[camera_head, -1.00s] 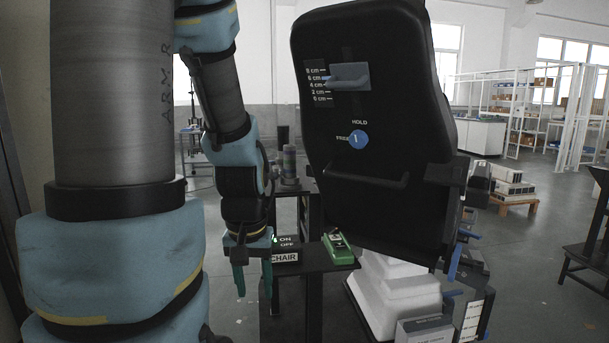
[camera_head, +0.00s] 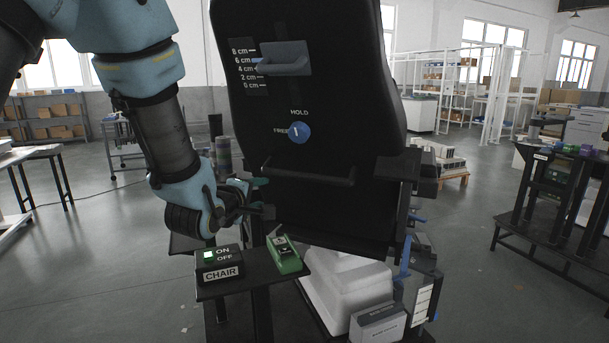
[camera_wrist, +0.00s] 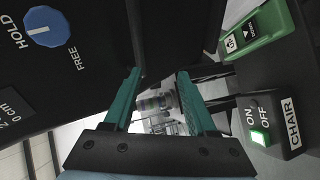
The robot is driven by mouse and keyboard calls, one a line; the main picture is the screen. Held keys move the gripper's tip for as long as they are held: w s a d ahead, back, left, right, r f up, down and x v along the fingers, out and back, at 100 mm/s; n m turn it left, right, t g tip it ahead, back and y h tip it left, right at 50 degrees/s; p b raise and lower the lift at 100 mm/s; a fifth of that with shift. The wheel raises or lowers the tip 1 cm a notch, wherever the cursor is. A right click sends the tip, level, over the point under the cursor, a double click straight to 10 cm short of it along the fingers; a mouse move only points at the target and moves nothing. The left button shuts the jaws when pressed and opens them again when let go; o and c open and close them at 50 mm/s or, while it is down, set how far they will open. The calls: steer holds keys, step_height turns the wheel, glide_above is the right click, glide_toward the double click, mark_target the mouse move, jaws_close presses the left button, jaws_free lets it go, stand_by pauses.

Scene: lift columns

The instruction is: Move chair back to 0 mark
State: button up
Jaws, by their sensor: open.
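The black chair back (camera_head: 335,110) stands upright, with a scale from 0 to 8 cm. A blue pointer (camera_head: 262,61) beside its grey block is near the 6 cm mark. The blue knob (camera_head: 299,133) has its white line toward HOLD; it also shows in the wrist view (camera_wrist: 46,27). The green control (camera_head: 284,253) with up and down buttons lies on a small black shelf. The CHAIR switch box (camera_head: 219,263) shows a green light at ON. My gripper (camera_head: 264,199) is open and empty, left of the chair back's lower part and above the shelf; its teal fingers (camera_wrist: 158,78) are spread.
A black bar handle (camera_head: 308,172) sticks out low on the chair back. The small shelf (camera_head: 252,275) lies below my gripper. A white stepped base (camera_head: 345,285) and grey boxes (camera_head: 378,322) stand under the chair. Open floor lies to the left.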

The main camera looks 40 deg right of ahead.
mark_target(305, 177)
steer(key=s+d+r+g+h, duration=0.1)
steer(key=s+d+r+h, duration=0.1)
steer(key=s+d, duration=0.3)
steer(key=p+x, duration=0.4)
steer(key=x, duration=0.6)
steer(key=shift+w+d+r, duration=0.1)
steer(key=shift+d, duration=0.1)
steer(key=shift+c, duration=0.2)
jaws_close()
steer(key=shift+n, duration=0.3)
stand_by(0.4)
